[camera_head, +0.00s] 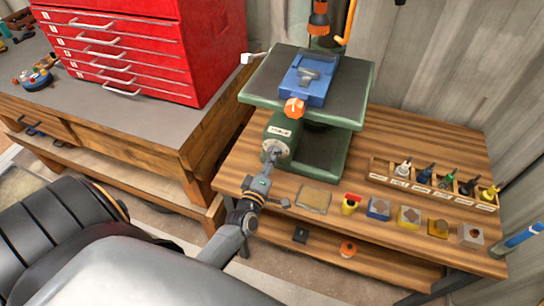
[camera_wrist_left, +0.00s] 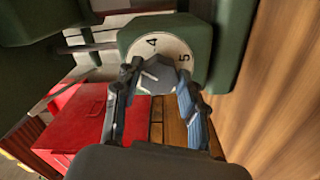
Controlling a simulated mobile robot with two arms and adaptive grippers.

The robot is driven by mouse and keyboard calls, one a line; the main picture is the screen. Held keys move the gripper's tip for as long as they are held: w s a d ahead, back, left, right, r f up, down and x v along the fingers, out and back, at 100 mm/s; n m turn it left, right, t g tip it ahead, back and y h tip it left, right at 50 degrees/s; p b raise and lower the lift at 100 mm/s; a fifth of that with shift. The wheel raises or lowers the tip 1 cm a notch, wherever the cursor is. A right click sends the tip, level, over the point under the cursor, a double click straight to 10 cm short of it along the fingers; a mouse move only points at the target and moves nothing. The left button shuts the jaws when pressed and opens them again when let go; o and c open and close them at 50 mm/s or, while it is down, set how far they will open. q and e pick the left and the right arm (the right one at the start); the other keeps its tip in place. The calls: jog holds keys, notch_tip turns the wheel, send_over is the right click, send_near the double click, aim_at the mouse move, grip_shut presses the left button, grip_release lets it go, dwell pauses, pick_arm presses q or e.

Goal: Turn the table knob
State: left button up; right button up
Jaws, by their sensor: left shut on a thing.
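The grey knob (camera_wrist_left: 158,76) sits on a white dial with the numbers 4 and 5, on the green housing (camera_wrist_left: 200,35). In the head view the dial (camera_head: 280,131) is on the green box below the machine table (camera_head: 262,82). My left gripper (camera_wrist_left: 160,84) has its two fingers on either side of the knob and is shut on it. In the head view my left gripper (camera_head: 271,158) reaches up to the dial from below and hides most of the knob. My right gripper is not in view.
The green machine stands on a wooden bench (camera_head: 385,140). A blue vise with an orange knob (camera_head: 294,107) sits on its table. A red drawer cabinet (camera_head: 130,45) stands at the left. Small blocks and a bottle rack (camera_head: 430,185) occupy the bench's right side.

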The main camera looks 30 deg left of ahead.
pick_arm(q)
jog(key=shift+f+m+p, duration=0.15)
jog(key=shift+m+p, duration=0.95)
jog(key=shift+m, duration=3.5)
jog(key=o, duration=1.2)
jog(key=shift+c, duration=0.2)
jog(key=shift+a, duration=0.1)
jog(key=shift+s, duration=0.1)
jog(key=v, duration=1.2)
